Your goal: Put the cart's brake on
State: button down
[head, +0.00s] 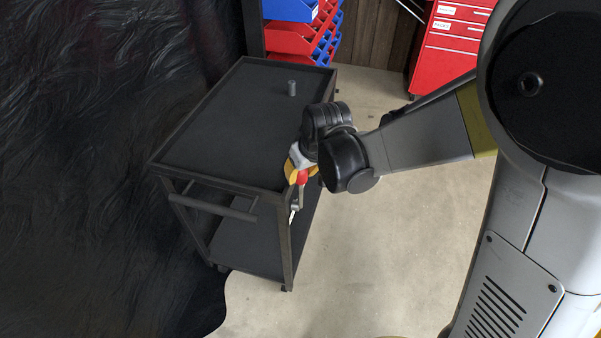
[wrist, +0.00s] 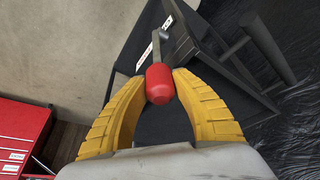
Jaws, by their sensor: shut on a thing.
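The black cart (head: 225,130) stands left of my arm, with a flat top, a lower shelf and a push handle (head: 212,202) at its near end. A brake lever with a red grip (head: 302,177) sits at the cart's near right corner post. My gripper (head: 296,168) is at that corner, its yellow fingers around the red grip. In the wrist view, the yellow fingers (wrist: 160,88) are shut on the red grip (wrist: 160,84), and the lever's grey rod (wrist: 156,48) runs from it to a pivot on the cart. The fingertips partly cover the grip's sides.
A small grey cylinder (head: 292,88) stands on the cart's top near the far end. Blue and red bins (head: 300,35) and a red drawer cabinet (head: 447,45) are behind. Black crumpled sheeting (head: 90,150) lies left of the cart. The concrete floor (head: 400,240) on the right is clear.

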jog(key=shift+w+d+f+g, duration=0.1)
jog(key=shift+w+d+g, duration=0.15)
jog(key=shift+w, duration=0.15)
jog(key=shift+w+d+g, duration=0.1)
jog(key=shift+w+g, duration=0.15)
jog(key=shift+w, duration=0.15)
jog(key=w+d+f+m+g+y, duration=0.1)
jog(key=w+d+f+g+y, duration=0.1)
jog(key=w+g, duration=0.3)
jog(key=shift+w+d+f+g+b, duration=0.15)
jog(key=shift+w+f+g+b, duration=0.15)
jog(key=shift+w+f+b, duration=0.35)
jog(key=shift+w, duration=0.15)
jog(key=shift+r, duration=0.1)
jog(key=c, duration=1)
grip_release()
